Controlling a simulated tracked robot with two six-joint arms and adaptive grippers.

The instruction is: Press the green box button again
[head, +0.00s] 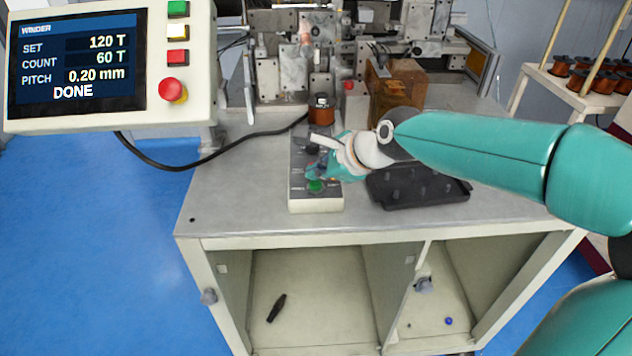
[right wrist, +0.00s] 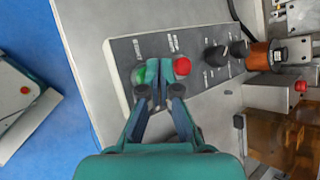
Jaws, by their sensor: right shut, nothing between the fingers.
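The control box (head: 316,205) stands on the grey tabletop with its dark panel facing up. Its green button (head: 316,186) shows near the front end, and the same green button is in the right wrist view (right wrist: 141,76), partly covered by a finger. The red button (right wrist: 182,66) is beside it. My right gripper (head: 312,172) is shut and empty, with its fingertips over the panel; in the wrist view the fingertips (right wrist: 160,70) lie between the green and red buttons. Whether they touch the green button, I cannot tell. My left gripper is out of view.
The winder display (head: 78,65) at upper left reads SET 120 T, COUNT 60 T, PITCH 0.20 mm, DONE. A copper coil (head: 321,112) stands behind the box. A black tray (head: 425,196) lies to its right. The table is clear left of the box.

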